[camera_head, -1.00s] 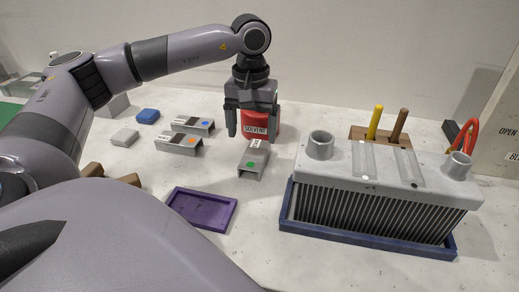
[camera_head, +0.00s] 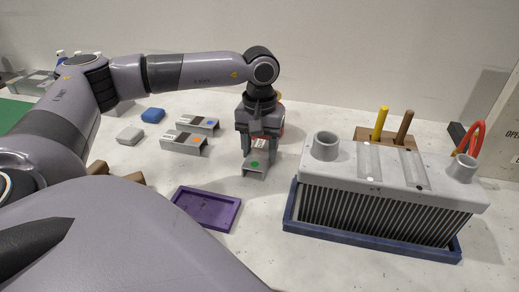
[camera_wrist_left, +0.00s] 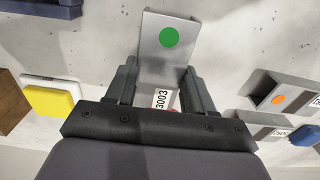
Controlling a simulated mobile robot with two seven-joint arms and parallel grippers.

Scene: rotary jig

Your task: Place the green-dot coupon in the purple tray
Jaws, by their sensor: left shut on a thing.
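The green-dot coupon (camera_head: 256,167) is a grey metal channel piece with a green dot and a white label. It sits at the middle of the table, and its lifted height, if any, cannot be told. My left gripper (camera_head: 259,150) comes down over its far end. In the left wrist view the coupon (camera_wrist_left: 166,50) lies between the two fingers (camera_wrist_left: 162,92), which are shut on its sides. The purple tray (camera_head: 207,208) lies empty, in front and to the left of the coupon. My right gripper is not in view.
An orange-dot coupon (camera_head: 184,142) and a blue-dot coupon (camera_head: 198,124) lie left of the gripper. A grey finned block (camera_head: 390,190) in a blue tray (camera_head: 374,246) stands at right. A red container (camera_head: 281,127) is partly hidden behind my gripper. Bare table surrounds the purple tray's right side.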

